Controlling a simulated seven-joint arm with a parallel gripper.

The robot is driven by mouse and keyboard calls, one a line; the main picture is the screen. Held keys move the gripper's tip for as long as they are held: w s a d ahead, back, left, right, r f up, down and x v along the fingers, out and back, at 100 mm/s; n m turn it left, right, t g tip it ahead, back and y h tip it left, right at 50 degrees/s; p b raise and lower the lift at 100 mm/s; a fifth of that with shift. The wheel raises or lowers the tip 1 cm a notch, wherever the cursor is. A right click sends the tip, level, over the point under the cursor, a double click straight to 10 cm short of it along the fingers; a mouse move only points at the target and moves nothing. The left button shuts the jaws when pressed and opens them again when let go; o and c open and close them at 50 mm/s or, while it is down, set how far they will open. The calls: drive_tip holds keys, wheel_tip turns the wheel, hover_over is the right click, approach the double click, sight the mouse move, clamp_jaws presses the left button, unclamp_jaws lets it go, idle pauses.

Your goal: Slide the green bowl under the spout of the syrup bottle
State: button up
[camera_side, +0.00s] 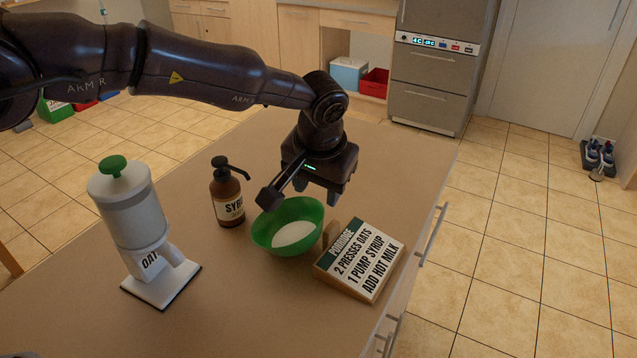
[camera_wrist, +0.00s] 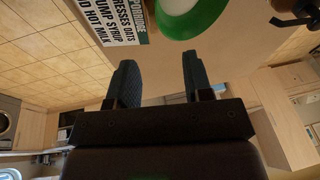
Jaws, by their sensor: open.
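The green bowl (camera_side: 262,241) stands upright on the counter with something pale inside. It also shows at the top of the wrist view (camera_wrist: 207,22), cut off by the edge. The brown syrup bottle (camera_side: 228,205) stands left of and behind the bowl. Its black spout (camera_side: 240,171) points right, and the bowl's rim is to the right and in front of it. My gripper (camera_side: 317,192) is open and empty, above and just behind the bowl's right side. Its two fingers (camera_wrist: 159,62) show apart in the wrist view, with the bowl beyond them.
An oats dispenser (camera_side: 133,215) with a green knob stands at the left. A porridge recipe sign (camera_side: 361,260) stands close to the bowl's right side. The counter's right edge (camera_side: 428,225) has drawer handles below. The counter (camera_side: 398,165) is clear behind my gripper.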

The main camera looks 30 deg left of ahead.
sight(317, 228)
drive_tip(key=x, duration=1.3)
drive_tip(key=shift+f, duration=0.1)
